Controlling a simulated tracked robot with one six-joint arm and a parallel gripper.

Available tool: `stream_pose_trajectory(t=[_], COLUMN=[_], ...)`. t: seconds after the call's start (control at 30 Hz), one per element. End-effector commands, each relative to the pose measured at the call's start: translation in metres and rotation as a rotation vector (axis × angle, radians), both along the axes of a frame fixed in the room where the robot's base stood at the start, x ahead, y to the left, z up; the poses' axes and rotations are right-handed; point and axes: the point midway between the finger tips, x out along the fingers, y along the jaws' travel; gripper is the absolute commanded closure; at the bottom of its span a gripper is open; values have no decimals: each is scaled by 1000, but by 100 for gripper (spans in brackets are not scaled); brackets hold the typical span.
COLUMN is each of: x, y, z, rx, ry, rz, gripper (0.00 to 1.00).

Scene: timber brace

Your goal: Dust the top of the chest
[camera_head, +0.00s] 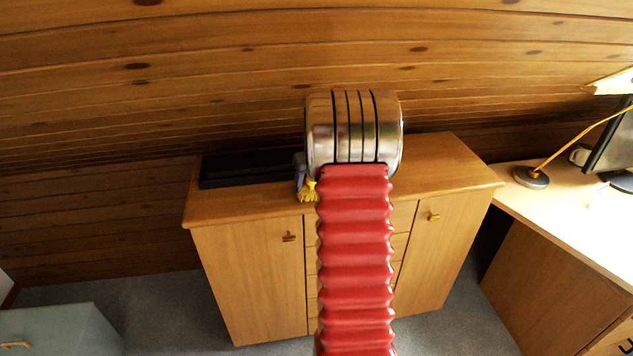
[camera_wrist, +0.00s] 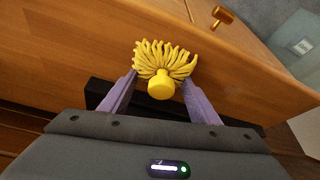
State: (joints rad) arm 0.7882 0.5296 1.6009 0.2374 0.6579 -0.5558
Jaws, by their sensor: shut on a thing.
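The chest (camera_head: 225,211) is a light wooden cabinet with doors on both sides and drawers between them. Its top also shows in the wrist view (camera_wrist: 60,45). A yellow duster (camera_head: 307,193) with a fringed head shows at the top's front edge, left of my red arm. In the wrist view the duster (camera_wrist: 163,60) sits between the two purple fingers of my gripper (camera_wrist: 162,88), which is shut on it. The duster is over the chest top; I cannot tell whether it touches. My arm hides the middle of the chest in the head view.
A long black object (camera_head: 245,170) lies at the back left of the chest top. A desk (camera_head: 590,210) with a lamp (camera_head: 531,177) and a monitor (camera_head: 612,140) stands at the right. A grey cabinet (camera_head: 60,330) is at the lower left. The right part of the top looks clear.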

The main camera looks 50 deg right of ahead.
Motion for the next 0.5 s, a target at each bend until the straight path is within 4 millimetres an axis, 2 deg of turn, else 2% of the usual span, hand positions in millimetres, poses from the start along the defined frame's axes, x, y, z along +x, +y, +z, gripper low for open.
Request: stream_pose_trajectory(t=[0.5], x=[4], y=[7], z=[-1], rx=[3], ry=[3], rz=[3], gripper=[62])
